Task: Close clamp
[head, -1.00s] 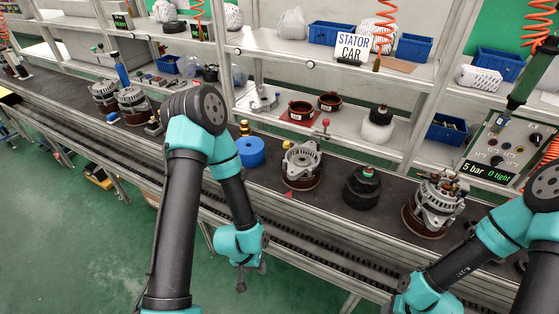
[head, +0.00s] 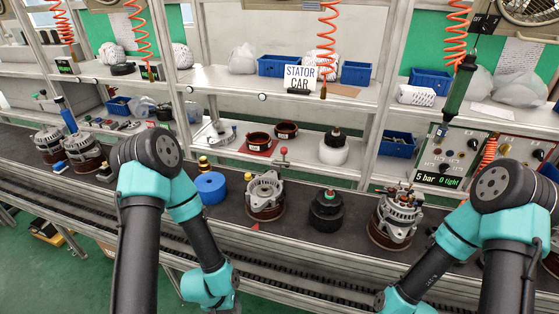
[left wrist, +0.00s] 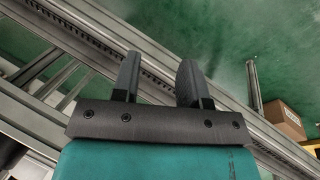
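A lever with a red knob (head: 283,152), which looks like the clamp, stands upright behind the alternator housing (head: 265,191) on the dark bench. I cannot tell whether it is open or closed. The housing sits on a round brown base. My left gripper (left wrist: 160,62) shows in the left wrist view with its two fingers apart and nothing between them. It hangs in front of the bench edge, well short of the housing, and is cut off at the bottom of the head view. My right gripper is below the head view; only its arm shows.
A blue round part (head: 210,187) stands left of the housing. A black round part (head: 326,210) and another alternator (head: 396,216) stand to its right. A pressure panel (head: 450,155) reads 5 bar. A green tool (head: 457,90) hangs at the right.

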